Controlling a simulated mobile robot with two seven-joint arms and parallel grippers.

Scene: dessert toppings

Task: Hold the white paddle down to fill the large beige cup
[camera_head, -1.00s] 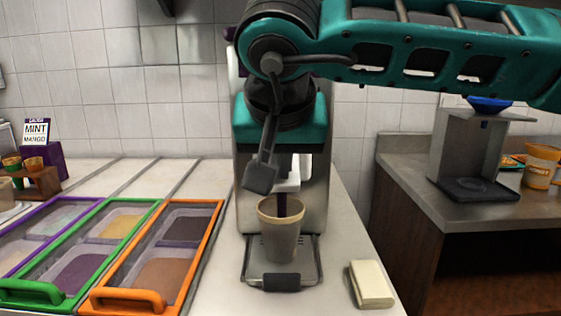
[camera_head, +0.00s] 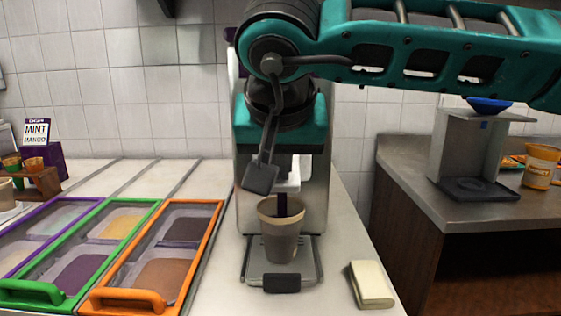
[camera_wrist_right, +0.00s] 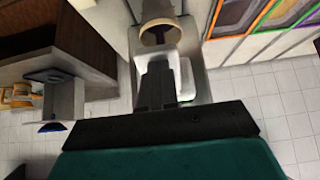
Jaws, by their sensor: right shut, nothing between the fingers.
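The large beige cup (camera_head: 280,246) stands upright on the machine's drip tray, under the spout; its open rim also shows in the right wrist view (camera_wrist_right: 143,38). A narrow purple strip (camera_head: 282,204), apparently a stream, runs down into the cup; the level inside is hidden. The white paddle (camera_head: 293,182) shows just above the cup, and white parts show around the fingers in the right wrist view (camera_wrist_right: 185,76). My right gripper (camera_wrist_right: 156,72) is shut and empty, with its dark fingers over the paddle; contact is unclear. My left gripper is out of view.
Lidded topping bins with green (camera_head: 30,292) and orange (camera_head: 125,300) handles are at left. A cream block (camera_head: 370,285) lies right of the drip tray (camera_head: 252,272). A grey stand (camera_head: 470,150) and an orange tub (camera_head: 541,165) are on the right counter.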

